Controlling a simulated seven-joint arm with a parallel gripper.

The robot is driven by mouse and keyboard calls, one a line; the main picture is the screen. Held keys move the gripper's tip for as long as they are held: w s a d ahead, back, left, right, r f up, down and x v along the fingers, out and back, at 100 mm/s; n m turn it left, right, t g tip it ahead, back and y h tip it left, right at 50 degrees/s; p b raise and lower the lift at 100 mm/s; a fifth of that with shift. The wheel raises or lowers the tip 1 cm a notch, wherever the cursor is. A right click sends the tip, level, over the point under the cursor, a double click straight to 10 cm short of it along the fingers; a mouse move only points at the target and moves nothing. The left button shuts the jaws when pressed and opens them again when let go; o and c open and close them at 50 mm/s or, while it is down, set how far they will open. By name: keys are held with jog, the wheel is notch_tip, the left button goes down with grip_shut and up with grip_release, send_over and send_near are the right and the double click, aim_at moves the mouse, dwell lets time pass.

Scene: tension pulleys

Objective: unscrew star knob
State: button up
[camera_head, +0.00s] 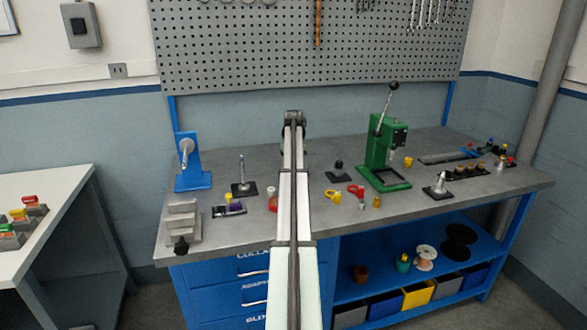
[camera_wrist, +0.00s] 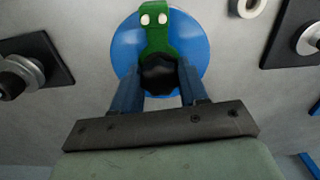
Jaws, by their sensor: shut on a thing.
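In the wrist view the black star knob (camera_wrist: 158,76) sits at the lower end of a green bracket (camera_wrist: 156,38) with two pale round studs. A blue disc (camera_wrist: 195,50) lies behind the bracket. My gripper (camera_wrist: 160,84) has one dark finger on each side of the knob and is shut on it. The fingers cover the knob's sides, and its thread is hidden. In the head view my arm covers the middle of the bench, and the knob and fingertips cannot be made out there.
In the wrist view a dark plate with a metal post (camera_wrist: 18,76) is at left and another with a pale roller (camera_wrist: 308,40) at upper right. The head view shows a green press (camera_head: 385,155), a blue stand (camera_head: 192,165) and small parts on the grey bench (camera_head: 235,150).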

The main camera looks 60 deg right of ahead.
jog(key=c, duration=0.6)
jog(key=n, duration=0.8)
jog(key=shift+r, duration=1.15)
jog(key=shift+r, duration=2.4)
